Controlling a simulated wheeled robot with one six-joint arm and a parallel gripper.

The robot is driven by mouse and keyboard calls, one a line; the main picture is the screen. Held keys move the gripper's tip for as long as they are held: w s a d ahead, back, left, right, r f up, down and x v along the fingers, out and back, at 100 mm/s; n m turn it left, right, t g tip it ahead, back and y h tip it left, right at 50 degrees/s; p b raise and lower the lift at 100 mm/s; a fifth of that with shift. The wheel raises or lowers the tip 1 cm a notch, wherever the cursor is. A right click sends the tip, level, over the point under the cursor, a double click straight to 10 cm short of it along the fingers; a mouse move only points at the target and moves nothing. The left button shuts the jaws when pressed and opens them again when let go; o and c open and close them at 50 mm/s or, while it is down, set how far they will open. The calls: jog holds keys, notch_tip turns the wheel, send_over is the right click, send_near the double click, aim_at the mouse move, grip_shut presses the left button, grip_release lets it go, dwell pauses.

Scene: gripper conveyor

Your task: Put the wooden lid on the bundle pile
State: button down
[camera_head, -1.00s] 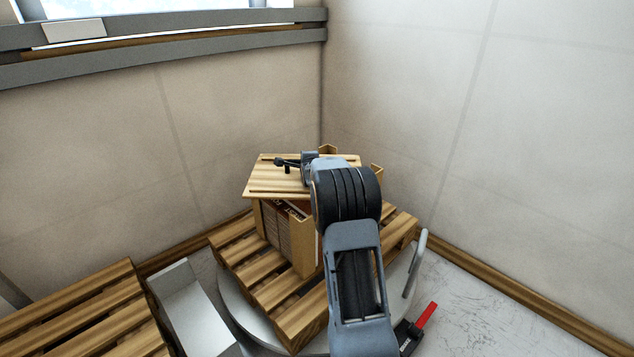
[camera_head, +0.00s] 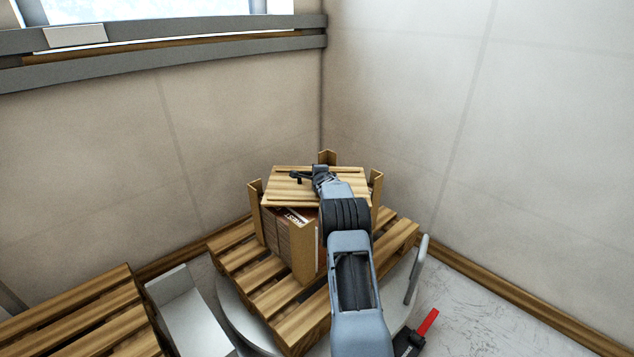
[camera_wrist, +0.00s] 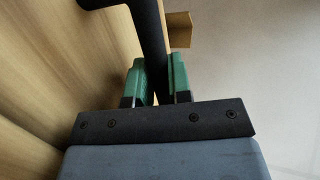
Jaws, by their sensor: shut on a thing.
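The wooden lid (camera_head: 288,187) is a light slatted board with a black handle (camera_head: 297,177). My gripper (camera_head: 310,178) is shut on the handle; the green finger pads close on the black bar in the wrist view (camera_wrist: 158,82). The lid is above the bundle pile (camera_head: 280,232), between the wooden corner posts (camera_head: 255,205). It looks slightly turned relative to the pile. My arm hides the right part of the lid and pile, so I cannot tell whether the lid touches the pile.
The pile stands on a wooden pallet (camera_head: 240,262) on a round grey turntable (camera_head: 232,305). Another pallet (camera_head: 90,318) is at lower left, with a grey metal piece (camera_head: 185,305) between. A red-handled tool (camera_head: 428,322) is on the floor at right. Walls stand close behind.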

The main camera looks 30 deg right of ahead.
notch_tip(320, 180, down, 3)
jog(key=shift+r+b, duration=0.2)
jog(key=shift+b, duration=0.55)
jog(key=shift+r, duration=0.1)
jog(key=c, duration=1.4)
grip_release()
jog(key=shift+f, duration=0.25)
jog(key=o, duration=0.3)
jog(key=shift+o, duration=0.2)
